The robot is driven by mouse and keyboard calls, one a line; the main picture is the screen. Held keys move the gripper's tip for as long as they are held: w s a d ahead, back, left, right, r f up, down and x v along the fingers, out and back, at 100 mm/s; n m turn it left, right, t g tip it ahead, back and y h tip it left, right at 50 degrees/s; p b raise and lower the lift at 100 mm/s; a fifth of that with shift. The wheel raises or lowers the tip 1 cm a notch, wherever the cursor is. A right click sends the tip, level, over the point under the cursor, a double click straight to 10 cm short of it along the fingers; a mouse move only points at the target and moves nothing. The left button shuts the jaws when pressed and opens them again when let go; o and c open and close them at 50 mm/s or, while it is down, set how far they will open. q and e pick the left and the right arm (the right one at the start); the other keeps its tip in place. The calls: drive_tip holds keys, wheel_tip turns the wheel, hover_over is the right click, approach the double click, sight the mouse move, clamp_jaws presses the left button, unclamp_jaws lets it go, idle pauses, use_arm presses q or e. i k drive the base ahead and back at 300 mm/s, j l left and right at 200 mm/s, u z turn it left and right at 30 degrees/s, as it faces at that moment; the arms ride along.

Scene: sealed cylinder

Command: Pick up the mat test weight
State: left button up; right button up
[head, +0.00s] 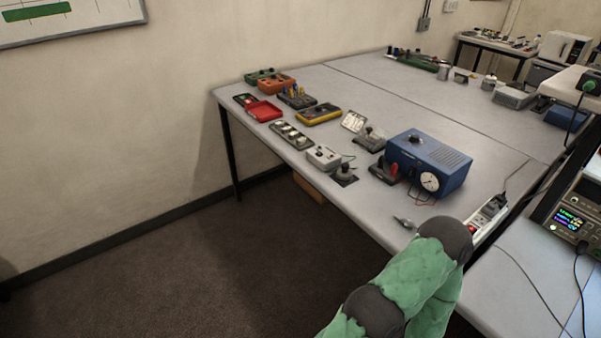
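A small dark grey knob-shaped piece (345,169) stands on a black square mat (349,180) near the front edge of the long grey table. It looks like the mat test weight, but it is too small to be sure. Nothing is touching it from above. One of my arms, in a green padded sleeve with dark grey joints, rises from the bottom of the head view, right of the mat and nearer to me. Neither gripper can be made out.
A blue instrument box (428,163) with a dial stands right of the mat. A grey switch box (323,157) is close on its left. A small grey pointed object (403,222) lies near the front edge. A power strip (488,217) is at right. Open carpet lies left.

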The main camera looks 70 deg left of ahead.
sight(344, 174)
drive_tip(key=u, duration=2.15)
